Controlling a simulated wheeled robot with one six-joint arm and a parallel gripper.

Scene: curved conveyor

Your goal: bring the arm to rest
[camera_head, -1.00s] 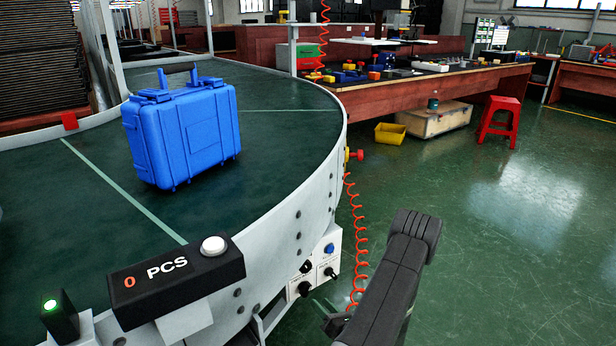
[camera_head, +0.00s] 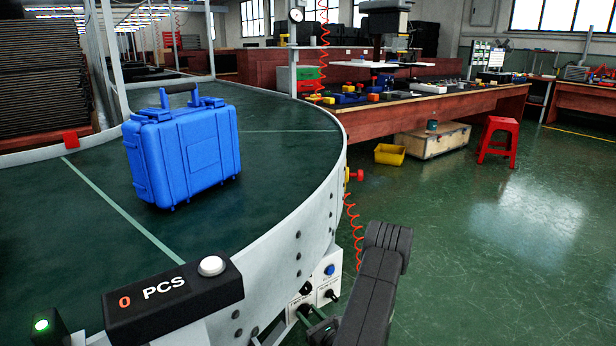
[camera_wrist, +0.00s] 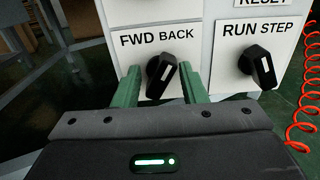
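My gripper (camera_wrist: 161,84) shows in the wrist view with its two green fingers apart. They stand on either side of the black FWD/BACK knob (camera_wrist: 162,72), with a gap visible on each side. The knob's pointer is tilted. In the head view my dark arm reaches down at the lower middle, beside the white control box (camera_head: 328,270) on the conveyor's side. The fingers are hard to make out there.
The RUN/STEP knob (camera_wrist: 258,64) is right of the fingers, and a red coiled cable (camera_wrist: 304,100) hangs farther right. A blue case (camera_head: 185,150) stands on the curved conveyor (camera_head: 270,165). A counter (camera_head: 170,295) reads 0 PCS. Open green floor lies right.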

